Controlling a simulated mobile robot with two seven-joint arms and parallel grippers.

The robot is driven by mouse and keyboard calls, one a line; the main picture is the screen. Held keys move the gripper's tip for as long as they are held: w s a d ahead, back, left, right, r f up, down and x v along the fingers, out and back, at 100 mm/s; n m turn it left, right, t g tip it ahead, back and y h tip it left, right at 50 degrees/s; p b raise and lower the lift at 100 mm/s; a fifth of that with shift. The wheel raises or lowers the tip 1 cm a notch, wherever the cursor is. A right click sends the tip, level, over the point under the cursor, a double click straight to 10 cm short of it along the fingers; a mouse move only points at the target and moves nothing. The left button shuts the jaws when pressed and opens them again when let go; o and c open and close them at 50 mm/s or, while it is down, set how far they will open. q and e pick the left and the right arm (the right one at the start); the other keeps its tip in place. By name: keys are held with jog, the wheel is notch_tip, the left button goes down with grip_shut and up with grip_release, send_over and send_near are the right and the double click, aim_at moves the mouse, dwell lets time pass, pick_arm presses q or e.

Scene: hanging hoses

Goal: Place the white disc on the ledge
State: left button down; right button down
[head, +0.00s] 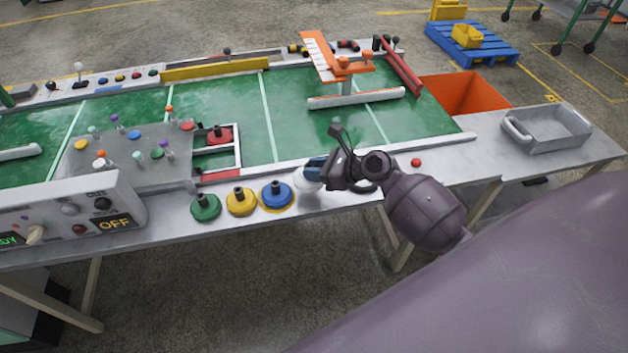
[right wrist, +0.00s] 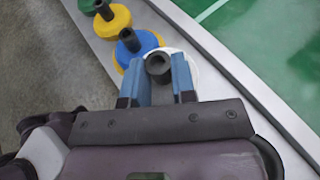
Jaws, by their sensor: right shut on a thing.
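The white disc (head: 305,182) is at the near ledge (head: 330,203) of the table, just right of the blue disc (head: 277,194). My right gripper (head: 316,170) is shut on its black knob, and the hand hides part of it. In the right wrist view, the knob stands between the blue fingers of my right gripper (right wrist: 161,80), with the white disc (right wrist: 193,66) showing beside and behind them. It is at or very close to the ledge surface; whether it touches cannot be told. My left gripper is not in view.
A yellow disc (head: 241,202) and a green disc (head: 205,207) sit left of the blue one. A control box (head: 70,215) stands farther left. A red button (head: 416,162) and a grey metal tray (head: 545,130) are to the right. A raised rail borders the green table.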

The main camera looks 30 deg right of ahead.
notch_tip(320, 180, down, 4)
jog(key=shift+r+b, duration=0.1)
jog(key=shift+b, duration=0.55)
jog(key=shift+f, duration=0.25)
jog(key=shift+r, duration=0.15)
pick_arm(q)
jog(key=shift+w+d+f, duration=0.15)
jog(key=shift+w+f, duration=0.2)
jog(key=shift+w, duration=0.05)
pick_arm(e)
jog(key=c, duration=0.9)
grip_release()
jog(key=shift+c, duration=0.2)
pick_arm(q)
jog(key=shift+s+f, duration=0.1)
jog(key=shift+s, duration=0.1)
